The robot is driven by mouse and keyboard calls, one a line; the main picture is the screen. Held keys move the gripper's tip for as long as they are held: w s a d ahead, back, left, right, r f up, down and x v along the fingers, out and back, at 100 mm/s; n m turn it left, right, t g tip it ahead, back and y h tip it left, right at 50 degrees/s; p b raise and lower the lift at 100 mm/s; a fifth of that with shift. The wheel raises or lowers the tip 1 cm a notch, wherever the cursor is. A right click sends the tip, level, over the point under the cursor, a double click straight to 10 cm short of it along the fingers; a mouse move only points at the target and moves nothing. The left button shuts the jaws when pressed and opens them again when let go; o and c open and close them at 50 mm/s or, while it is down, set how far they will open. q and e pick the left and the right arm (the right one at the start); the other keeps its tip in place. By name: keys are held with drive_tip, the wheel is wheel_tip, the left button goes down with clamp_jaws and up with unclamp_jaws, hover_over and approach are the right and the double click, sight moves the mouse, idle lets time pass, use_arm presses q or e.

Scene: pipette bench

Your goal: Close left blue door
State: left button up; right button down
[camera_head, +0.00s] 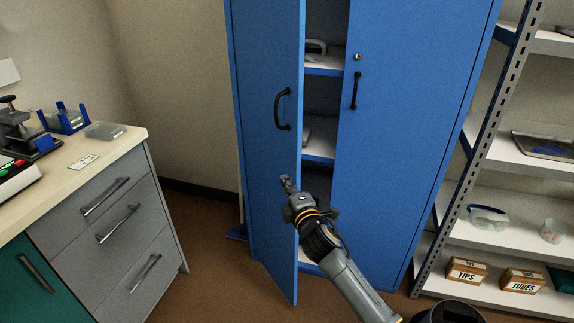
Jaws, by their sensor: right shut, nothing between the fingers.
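The left blue door (267,190) of the cabinet stands partly open, its free edge swung out toward me. Its black handle (282,109) is on the outer face near that edge. The right blue door (400,120) looks shut, with a black handle (355,91) and a lock above it. My right gripper (287,181) is shut and empty. In the picture it overlaps the left door's free edge, below the handle; I cannot tell whether it touches. My left gripper is not in view.
White shelves (320,147) inside the cabinet show through the gap. A grey drawer unit (115,225) with a bench top stands at the left. A metal rack (510,160) with boxes and goggles stands at the right. Brown floor lies free between the drawers and cabinet.

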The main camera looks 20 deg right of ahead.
sight(290, 165)
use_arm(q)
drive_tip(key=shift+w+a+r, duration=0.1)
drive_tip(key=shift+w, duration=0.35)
use_arm(e)
drive_tip(key=w+d, duration=0.1)
drive_tip(key=w, duration=0.1)
drive_tip(key=w+d, duration=0.1)
drive_tip(key=w, duration=0.2)
drive_tip(key=w+d, duration=0.1)
drive_tip(key=w, duration=0.2)
drive_tip(key=shift+w+d+f, duration=0.1)
drive_tip(key=shift+w+d, duration=0.05)
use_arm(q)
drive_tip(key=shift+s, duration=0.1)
use_arm(e)
drive_tip(key=shift+d, duration=0.15)
